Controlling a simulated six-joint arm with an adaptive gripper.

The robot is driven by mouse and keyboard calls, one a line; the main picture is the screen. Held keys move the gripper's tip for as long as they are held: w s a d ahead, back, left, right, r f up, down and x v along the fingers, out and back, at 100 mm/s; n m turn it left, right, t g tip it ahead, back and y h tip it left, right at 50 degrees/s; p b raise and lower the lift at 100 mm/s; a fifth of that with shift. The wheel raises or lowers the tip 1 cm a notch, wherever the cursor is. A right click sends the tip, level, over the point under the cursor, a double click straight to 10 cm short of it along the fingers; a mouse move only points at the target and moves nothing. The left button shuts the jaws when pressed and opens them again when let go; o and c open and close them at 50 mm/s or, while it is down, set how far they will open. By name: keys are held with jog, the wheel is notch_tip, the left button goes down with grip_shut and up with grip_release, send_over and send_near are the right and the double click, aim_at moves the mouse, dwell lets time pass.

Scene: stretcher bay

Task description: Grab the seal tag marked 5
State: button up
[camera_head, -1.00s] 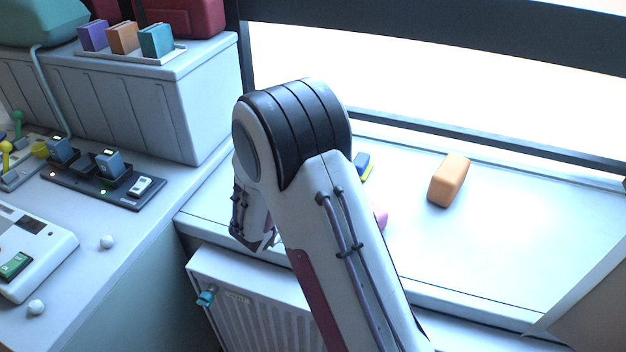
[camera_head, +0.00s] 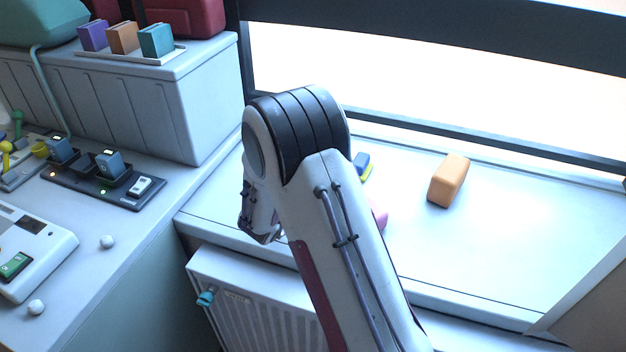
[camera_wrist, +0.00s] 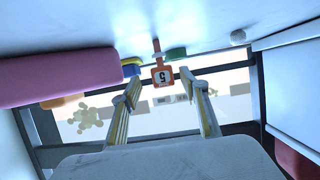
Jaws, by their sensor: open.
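In the wrist view, an orange-red seal tag (camera_wrist: 162,77) with a light face reading 5, seen upside down, hangs from a narrow stem near the middle of the picture. My gripper (camera_wrist: 160,82) is open, with one finger on each side of the tag in the picture and a visible gap on both sides. Nothing is held. I cannot tell whether the tag lies at the depth of the fingertips. In the head view my arm hides the tag and my fingers.
In the wrist view, a pink roll (camera_wrist: 60,76), a blue-and-yellow item (camera_wrist: 131,66) and a green item (camera_wrist: 175,53) are near the tag; a white knob (camera_wrist: 237,37) is at upper right. In the head view, an orange block (camera_head: 449,181) sits on the windowsill (camera_head: 520,240).

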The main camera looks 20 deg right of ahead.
jog(key=shift+a+x, duration=0.2)
jog(key=shift+x, duration=1.75)
jog(key=shift+w+f, duration=0.1)
jog(key=shift+f, duration=0.1)
jog(key=c, duration=0.9)
